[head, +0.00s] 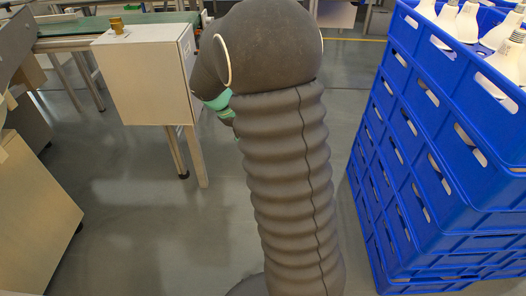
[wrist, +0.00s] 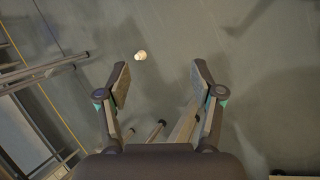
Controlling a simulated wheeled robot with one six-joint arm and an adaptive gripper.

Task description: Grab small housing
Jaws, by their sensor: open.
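A small pale, roundish object (wrist: 140,56), possibly the small housing, lies on the grey floor in the wrist view. It is too small there to identify for certain. My gripper (wrist: 160,78) is open and empty, its two fingers spread wide above the floor. The pale object shows beyond the fingertips, between them and nearer the left finger, and nothing touches it. In the head view I do not see this object, and my arm hides part of the floor and most of the gripper.
A white box stand (head: 145,80) with a small brass piece (head: 117,26) on top stands at the left, beside a green conveyor belt (head: 120,24). Stacked blue crates (head: 440,150) fill the right, white bulbs (head: 468,22) in the top one. Floor between (head: 150,235) is clear.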

